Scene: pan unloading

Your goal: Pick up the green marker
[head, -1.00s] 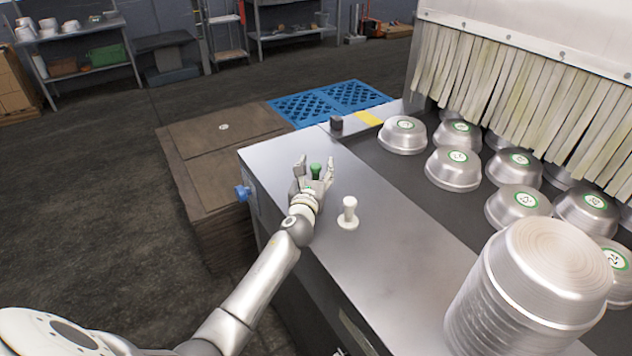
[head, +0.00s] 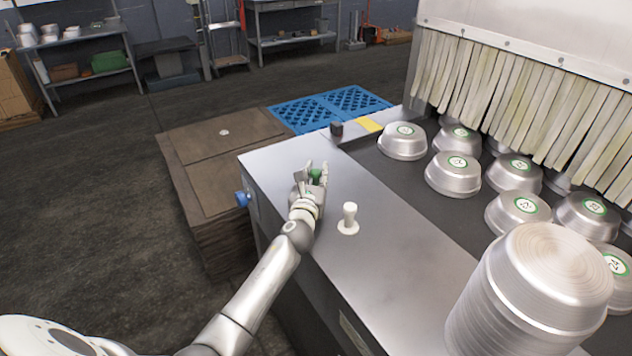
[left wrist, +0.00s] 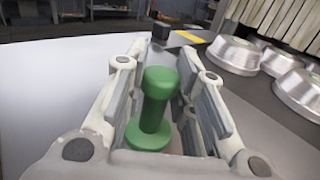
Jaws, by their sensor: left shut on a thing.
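The green marker (head: 315,174) is a knobbed peg with a wide round base. It stands on the steel counter (head: 378,242) near its far left end. My left gripper (head: 313,172) is around it, with a finger on each side. In the left wrist view the green marker (left wrist: 157,108) stands upright between the fingers of my left gripper (left wrist: 160,90), which is shut on it. Part of its base is hidden by the gripper. My right gripper is not in view.
A white marker (head: 349,216) stands on the counter just right of my left gripper. Several metal pans (head: 453,173) lie upside down on the conveyor behind, and a tall pan stack (head: 535,290) stands at front right. A small black box (head: 337,129) sits at the counter's far end.

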